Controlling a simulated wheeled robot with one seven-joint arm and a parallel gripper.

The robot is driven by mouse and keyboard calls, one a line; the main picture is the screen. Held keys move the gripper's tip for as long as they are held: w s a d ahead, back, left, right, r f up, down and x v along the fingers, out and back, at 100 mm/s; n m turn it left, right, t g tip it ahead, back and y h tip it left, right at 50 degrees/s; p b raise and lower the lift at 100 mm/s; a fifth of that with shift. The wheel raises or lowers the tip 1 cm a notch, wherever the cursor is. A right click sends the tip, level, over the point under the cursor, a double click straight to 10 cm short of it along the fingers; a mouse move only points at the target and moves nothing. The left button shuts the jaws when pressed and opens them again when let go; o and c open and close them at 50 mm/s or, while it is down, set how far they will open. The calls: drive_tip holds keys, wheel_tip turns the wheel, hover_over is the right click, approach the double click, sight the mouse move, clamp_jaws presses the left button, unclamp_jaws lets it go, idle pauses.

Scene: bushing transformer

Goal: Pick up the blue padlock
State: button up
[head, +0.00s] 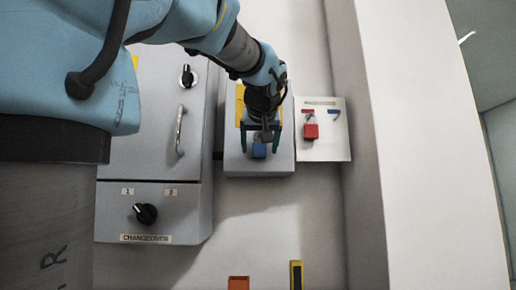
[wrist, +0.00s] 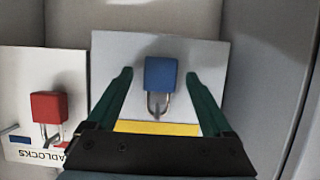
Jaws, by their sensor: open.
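The blue padlock (head: 259,150) hangs on the front of a grey box (head: 279,165). In the wrist view the blue padlock (wrist: 160,74) shows its blue body and a metal shackle, with the shackle towards my gripper's base. My gripper (head: 260,148) is open in front of the grey box. In the wrist view its two green fingers (wrist: 160,75) stand on either side of the blue padlock, with a gap on each side. The head view partly hides the padlock behind my gripper.
A white padlock board (head: 335,150) with a red padlock (head: 311,131) is right of the box. A grey cabinet (head: 150,85) with a handle (head: 180,130) and knobs is at the left. Orange (head: 238,283) and yellow (head: 296,274) items are below. A wall edge rises at the right.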

clamp_jaws()
idle(0.7)
